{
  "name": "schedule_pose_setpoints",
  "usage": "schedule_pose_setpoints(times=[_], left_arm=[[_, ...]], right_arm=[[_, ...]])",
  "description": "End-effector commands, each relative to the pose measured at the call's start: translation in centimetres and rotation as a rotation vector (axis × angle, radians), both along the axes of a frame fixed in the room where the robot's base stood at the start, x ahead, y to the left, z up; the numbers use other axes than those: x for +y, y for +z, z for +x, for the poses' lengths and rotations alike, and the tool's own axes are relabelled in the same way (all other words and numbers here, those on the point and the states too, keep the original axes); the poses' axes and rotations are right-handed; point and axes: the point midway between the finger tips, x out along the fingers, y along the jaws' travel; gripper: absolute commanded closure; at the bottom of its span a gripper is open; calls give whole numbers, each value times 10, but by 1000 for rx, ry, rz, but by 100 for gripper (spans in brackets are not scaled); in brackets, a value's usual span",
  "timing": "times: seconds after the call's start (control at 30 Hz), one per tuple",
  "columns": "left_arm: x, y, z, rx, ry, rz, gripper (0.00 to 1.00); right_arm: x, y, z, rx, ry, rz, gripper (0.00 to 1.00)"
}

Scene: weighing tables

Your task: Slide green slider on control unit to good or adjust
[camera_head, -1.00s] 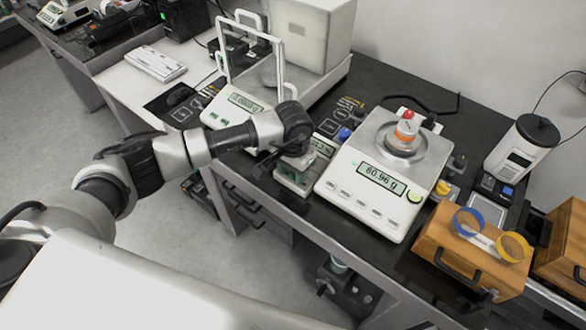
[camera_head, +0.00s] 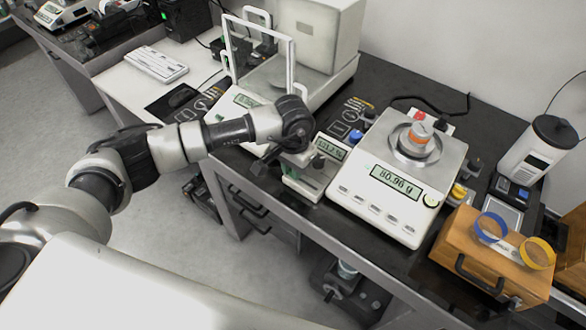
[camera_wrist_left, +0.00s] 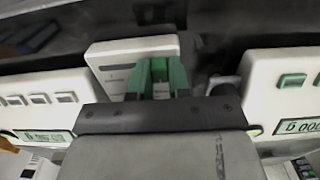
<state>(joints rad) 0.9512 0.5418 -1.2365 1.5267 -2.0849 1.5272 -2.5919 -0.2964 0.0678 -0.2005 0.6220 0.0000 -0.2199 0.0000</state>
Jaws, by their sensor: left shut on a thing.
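The control unit (camera_head: 304,188) is a small pale box with a display (camera_head: 330,148), between two white scales in the head view. In the left wrist view the pale unit (camera_wrist_left: 108,52) lies straight ahead. My left gripper (camera_head: 297,160) is low over the unit, its fingertips largely hidden in the head view. The slider's exact setting and labels cannot be read. My right gripper is not in view.
Another scale (camera_head: 228,110) with a glass frame is on the left. A wooden box (camera_head: 470,250) stands at the right front.

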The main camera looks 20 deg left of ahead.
Motion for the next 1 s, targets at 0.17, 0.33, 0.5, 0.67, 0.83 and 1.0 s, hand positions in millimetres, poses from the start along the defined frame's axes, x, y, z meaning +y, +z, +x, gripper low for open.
schedule_pose_setpoints(times=[0.17, 0.33, 0.5, 0.67, 0.83, 1.0], left_arm=[[8, 1, 3, -3, 12, 15, 70], [6, 0, 2, -2, 10, 12, 55], [5, 0, 2, -2, 8, 10, 55], [5, 10, 3, -3, 7, 9, 55], [6, 42, 3, -7, 8, 8, 55], [8, 75, 3, -5, 10, 9, 55]], right_arm=[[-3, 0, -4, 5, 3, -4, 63], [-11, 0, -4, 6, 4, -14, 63], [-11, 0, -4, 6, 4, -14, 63], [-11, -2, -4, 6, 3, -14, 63], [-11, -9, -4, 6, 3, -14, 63], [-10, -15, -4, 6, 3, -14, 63]])
